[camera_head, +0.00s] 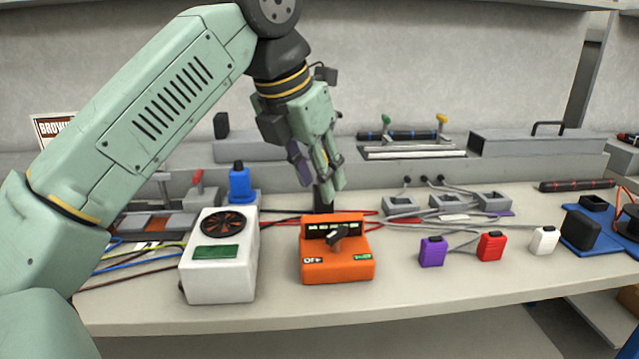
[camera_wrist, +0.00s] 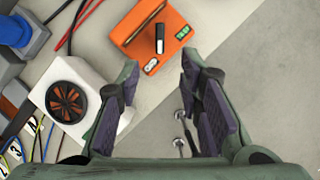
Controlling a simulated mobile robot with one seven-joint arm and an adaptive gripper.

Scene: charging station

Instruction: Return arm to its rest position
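My green arm reaches in from the left of the head view and bends down over the bench. My gripper (camera_head: 320,180) hangs in the air above and behind the orange box as seen there. In the wrist view my gripper (camera_wrist: 160,66) has its two purple-padded fingers apart, with nothing held between them. The orange box (camera_head: 337,268) with a black knob stands on the bench and also shows beyond the fingertips in the wrist view (camera_wrist: 140,30).
A white box with a fan (camera_head: 217,280) stands left of the orange box. Purple (camera_head: 432,252), red (camera_head: 491,247) and white (camera_head: 544,240) plugs sit to the right on the bench (camera_head: 420,290). Coloured cables lie at left. A blue tray (camera_head: 606,241) is at far right.

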